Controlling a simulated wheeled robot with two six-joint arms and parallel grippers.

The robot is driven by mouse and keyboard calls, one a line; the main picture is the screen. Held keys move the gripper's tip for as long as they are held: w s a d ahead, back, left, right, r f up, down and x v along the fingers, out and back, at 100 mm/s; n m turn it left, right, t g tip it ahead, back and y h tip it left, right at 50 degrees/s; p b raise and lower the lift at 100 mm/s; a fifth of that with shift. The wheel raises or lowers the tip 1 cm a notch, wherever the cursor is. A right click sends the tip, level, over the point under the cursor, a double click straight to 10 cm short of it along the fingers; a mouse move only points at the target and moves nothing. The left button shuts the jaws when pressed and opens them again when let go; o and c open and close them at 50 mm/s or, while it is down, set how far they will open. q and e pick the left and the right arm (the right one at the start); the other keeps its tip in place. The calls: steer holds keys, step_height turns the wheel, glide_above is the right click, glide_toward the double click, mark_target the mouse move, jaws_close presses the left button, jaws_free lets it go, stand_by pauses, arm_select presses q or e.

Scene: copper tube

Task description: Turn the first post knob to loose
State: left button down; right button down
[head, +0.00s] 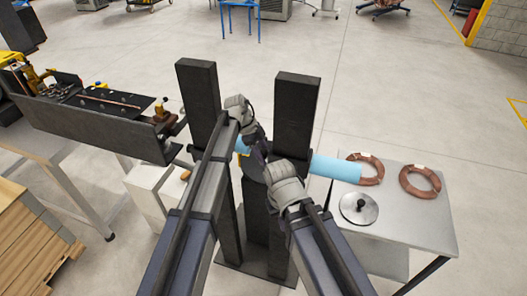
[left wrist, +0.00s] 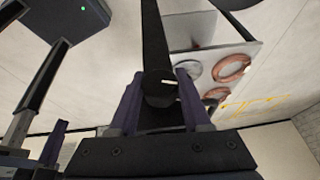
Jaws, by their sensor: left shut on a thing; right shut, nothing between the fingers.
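Two tall black posts stand in the middle of the head view, a left post (head: 200,100) and a right post (head: 296,105). In the left wrist view a black knob (left wrist: 159,86) with a short white mark sits between the purple fingers of my left gripper (left wrist: 160,100). My left gripper (head: 258,152) is shut on it, between the posts in the head view. The knob is hidden there. My right gripper (head: 284,176) is lower and to the right, near the right post; its fingertips are mostly hidden, and it is shut and empty.
A light blue cylinder (head: 335,168) extends to the right behind the posts. A grey table (head: 415,225) at right holds two copper coils (head: 420,181) and a round metal disc (head: 359,208). A dark bench (head: 90,125) stands at left, with wooden pallets (head: 30,245) below.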

arm_select(q)
steer(key=shift+f+g+y, duration=0.1)
steer(key=shift+g+y, duration=0.3)
steer(key=shift+g, duration=0.6)
steer(key=shift+n+g+b, duration=0.3)
steer(key=shift+n+g, duration=0.1)
steer(key=shift+g, duration=0.3)
steer(key=shift+s, duration=0.1)
steer(key=shift+c, duration=1.8)
jaws_free()
steer(key=shift+r, duration=0.2)
steer(key=p+v, duration=0.7)
steer(key=shift+w+r, duration=0.25)
steer(key=shift+r, duration=0.05)
